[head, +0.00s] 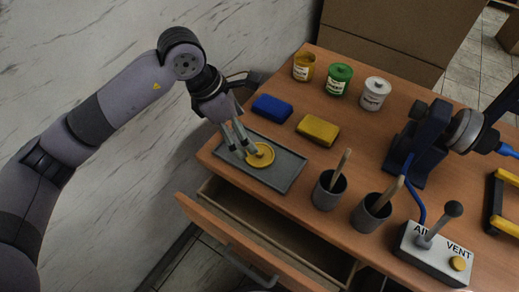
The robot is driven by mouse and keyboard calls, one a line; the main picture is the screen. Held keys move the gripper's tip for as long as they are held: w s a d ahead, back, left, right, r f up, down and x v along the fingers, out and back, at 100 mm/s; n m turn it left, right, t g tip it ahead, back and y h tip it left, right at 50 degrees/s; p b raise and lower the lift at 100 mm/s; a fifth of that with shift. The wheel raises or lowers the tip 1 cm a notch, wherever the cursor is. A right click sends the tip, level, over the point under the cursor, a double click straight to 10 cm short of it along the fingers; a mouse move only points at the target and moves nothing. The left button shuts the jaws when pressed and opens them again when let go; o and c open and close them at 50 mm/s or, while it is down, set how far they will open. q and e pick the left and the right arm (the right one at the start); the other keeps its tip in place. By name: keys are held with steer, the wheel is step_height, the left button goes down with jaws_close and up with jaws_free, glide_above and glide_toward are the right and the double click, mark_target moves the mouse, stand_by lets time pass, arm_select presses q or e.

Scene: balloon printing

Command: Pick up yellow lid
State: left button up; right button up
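The yellow lid (261,155) is a round disc lying on the grey tray (283,178) at the table's left end. My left gripper (242,152) reaches down over the tray, just left of the lid. Its two fingers are apart, and the right one overlaps the lid's left edge in the head view. I cannot tell whether that finger touches the lid. The yellow jar (303,68) stands at the back left of the table and appears open on top. My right gripper is not in view.
Green (338,80) and white (374,95) lidded jars stand beside the yellow jar. Blue (272,108) and yellow (318,130) blocks lie behind the tray. Two dark cups (328,193) (369,214) hold sticks. An open drawer (245,209) juts out below. A control box (433,256) stands front right.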

mark_target(259, 154)
arm_select(q)
steer(key=x, duration=0.3)
steer(key=shift+w, duration=0.15)
steer(key=shift+d+f+p, duration=0.25)
steer(key=shift+f+p, duration=0.1)
steer(key=shift+f, duration=0.25)
steer(key=shift+d+f, duration=0.1)
steer(key=shift+f, duration=0.15)
steer(key=p+x, duration=0.2)
steer(key=x, duration=0.2)
steer(key=shift+f, duration=0.4)
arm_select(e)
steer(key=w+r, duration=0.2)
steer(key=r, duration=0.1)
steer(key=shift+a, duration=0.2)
arm_select(q)
steer(key=shift+w, duration=0.1)
steer(key=shift+c, duration=0.6)
steer(key=c, duration=0.7)
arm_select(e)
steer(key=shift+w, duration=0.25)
